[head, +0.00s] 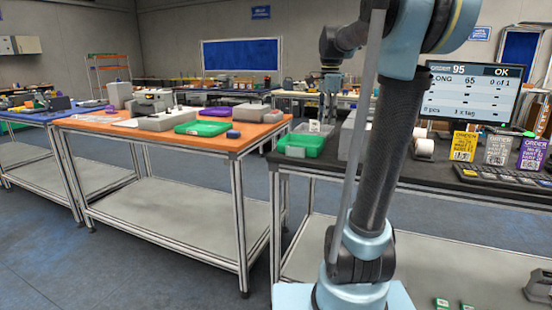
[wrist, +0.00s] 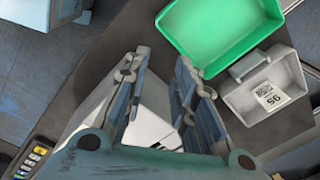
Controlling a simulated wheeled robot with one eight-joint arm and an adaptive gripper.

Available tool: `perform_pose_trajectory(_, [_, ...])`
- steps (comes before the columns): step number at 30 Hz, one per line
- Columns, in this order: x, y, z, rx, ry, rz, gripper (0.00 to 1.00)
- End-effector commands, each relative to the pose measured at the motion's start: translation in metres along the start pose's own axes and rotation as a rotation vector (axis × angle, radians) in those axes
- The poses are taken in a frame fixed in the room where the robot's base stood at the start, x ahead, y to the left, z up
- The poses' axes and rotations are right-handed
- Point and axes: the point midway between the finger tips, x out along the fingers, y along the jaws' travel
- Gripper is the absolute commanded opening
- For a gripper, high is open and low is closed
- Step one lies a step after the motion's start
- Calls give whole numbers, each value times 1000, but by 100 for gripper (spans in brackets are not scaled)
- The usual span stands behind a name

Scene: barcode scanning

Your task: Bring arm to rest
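In the wrist view my gripper (wrist: 161,58) points down over the dark bench. Its two fingers stand apart with a clear gap, and I see nothing held between them. A white object (wrist: 150,125) lies below and behind the fingers, partly hidden by them. In the head view my arm (head: 385,150) rises in front of the bench, bends at the top and reaches back to the left. Its wrist end (head: 331,80) hangs above the bench's far side; the fingertips are too small to make out there.
An empty green bin (wrist: 215,30) and a grey bin (wrist: 290,90) with a "95" label (wrist: 268,94) lie beside the gripper. An orange-topped table (head: 215,142) stands left.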

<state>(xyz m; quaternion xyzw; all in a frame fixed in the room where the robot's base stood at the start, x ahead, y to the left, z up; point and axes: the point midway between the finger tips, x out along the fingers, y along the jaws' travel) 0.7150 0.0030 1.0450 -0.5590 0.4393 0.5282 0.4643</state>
Motion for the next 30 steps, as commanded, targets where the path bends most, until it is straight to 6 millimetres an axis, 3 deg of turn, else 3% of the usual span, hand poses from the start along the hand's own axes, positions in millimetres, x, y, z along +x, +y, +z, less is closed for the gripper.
perform_pose_trajectory(3, [18, 36, 6, -139, 4, -13, 25])
perform_pose_trajectory(14, [88, 137, 23, -585, 28, -53, 25])
perform_pose_trajectory(24, [176, 227, 40, -1020, 69, -81, 25])
perform_pose_trajectory(30, [229, 270, 48, -1251, 98, -91, 25])
